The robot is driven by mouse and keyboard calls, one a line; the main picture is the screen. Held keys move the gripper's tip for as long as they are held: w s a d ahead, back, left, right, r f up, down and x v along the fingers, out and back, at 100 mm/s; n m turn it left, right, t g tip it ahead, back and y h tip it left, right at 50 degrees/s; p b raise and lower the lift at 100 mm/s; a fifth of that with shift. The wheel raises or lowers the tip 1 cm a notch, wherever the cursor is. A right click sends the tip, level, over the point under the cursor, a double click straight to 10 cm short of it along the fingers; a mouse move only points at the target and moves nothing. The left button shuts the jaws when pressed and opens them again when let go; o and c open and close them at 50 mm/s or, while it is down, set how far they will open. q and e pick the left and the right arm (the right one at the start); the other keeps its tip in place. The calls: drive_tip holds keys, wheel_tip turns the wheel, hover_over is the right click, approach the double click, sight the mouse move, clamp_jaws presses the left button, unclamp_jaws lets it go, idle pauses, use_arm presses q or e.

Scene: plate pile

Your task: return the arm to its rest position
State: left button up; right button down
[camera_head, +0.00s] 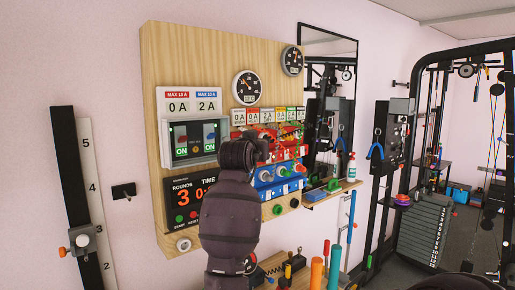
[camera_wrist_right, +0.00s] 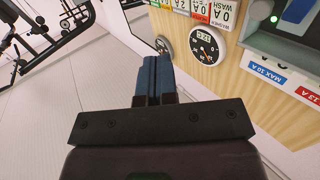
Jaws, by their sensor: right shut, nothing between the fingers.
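My dark arm (camera_head: 230,215) rises from the bottom middle of the head view, in front of the wooden wall panel. Its folded end hides part of the panel, and no fingertips show there. In the right wrist view my right gripper (camera_wrist_right: 157,60) has its two blue fingers together with nothing between them. They lie in front of the wall and the panel, which shows at the upper right. I cannot tell how far they are from the panel. My left gripper does not show in either view.
The wooden panel (camera_head: 155,60) carries a lit switch box (camera_head: 192,140), gauges (camera_head: 247,86), a timer (camera_head: 183,196) and colored controls. A mirror (camera_head: 313,50) and gym rack (camera_head: 420,95) stand to the right. A shelf with colored tools sits below. A scale post (camera_head: 75,170) is at left.

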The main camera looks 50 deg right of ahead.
drive_tip(key=shift+s+a, duration=0.15)
drive_tip(key=shift+s, duration=0.1)
drive_tip(key=shift+r, duration=0.1)
